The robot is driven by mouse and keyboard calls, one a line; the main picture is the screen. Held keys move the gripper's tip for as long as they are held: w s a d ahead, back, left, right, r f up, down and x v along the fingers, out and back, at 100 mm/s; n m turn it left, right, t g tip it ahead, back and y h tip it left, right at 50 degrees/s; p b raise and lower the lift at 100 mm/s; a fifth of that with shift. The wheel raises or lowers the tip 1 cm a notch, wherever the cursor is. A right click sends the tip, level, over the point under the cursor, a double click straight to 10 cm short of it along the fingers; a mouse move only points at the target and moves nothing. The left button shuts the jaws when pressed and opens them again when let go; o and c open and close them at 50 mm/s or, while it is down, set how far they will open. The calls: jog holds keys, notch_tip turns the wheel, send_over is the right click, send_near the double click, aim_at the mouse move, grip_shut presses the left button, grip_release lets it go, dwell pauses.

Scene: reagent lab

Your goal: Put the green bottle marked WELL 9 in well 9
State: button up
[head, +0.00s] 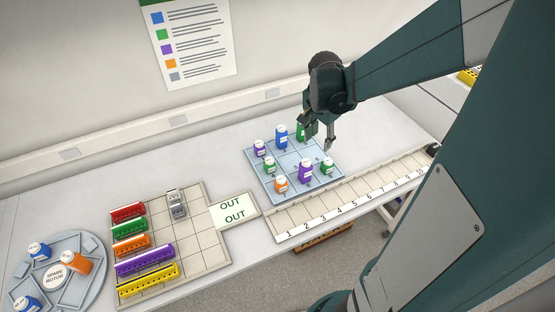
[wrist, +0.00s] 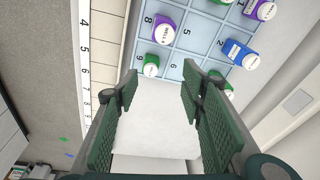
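Three green bottles with white caps stand on the blue numbered tray (head: 259,181): one at the back corner (head: 300,132), one at the left (head: 269,164) and one at the right corner (head: 327,167). The right-corner one shows in the wrist view (wrist: 151,66) beside the printed 9. The back one (wrist: 222,84) is partly hidden by a finger. Their labels are too small to read. My gripper (head: 318,134) is open and empty, over the bench just right of the tray. Its spread fingers show bare bench between them in the wrist view (wrist: 158,88). A strip of numbered wells (head: 350,194) runs along the front.
Purple (head: 305,172), blue (head: 282,134) and orange (head: 281,185) bottles share the tray, with another purple one (head: 260,149). A rack with colored blocks (head: 193,243), an OUT plate (head: 233,199) and a spare rotor (head: 84,277) lie left. The strip's wells look empty.

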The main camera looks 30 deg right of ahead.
jog(key=s+a+r+n+t, duration=0.2)
jog(key=s+a+r+n, duration=0.2)
jog(key=a, duration=0.3)
jog(key=s+a+r+n+t+y, duration=0.1)
jog(key=s+a+r+n+t, duration=0.1)
jog(key=s+a+r+n, duration=0.2)
jog(key=s+a+r+n+t, duration=0.2)
jog(key=s+a+r+n, duration=0.2)
jog(key=a+n, duration=0.3)
jog(key=s+a, duration=0.1)
jog(key=a, duration=0.3)
jog(key=shift+a+r+y, duration=0.3)
jog(key=shift+a+r, duration=0.1)
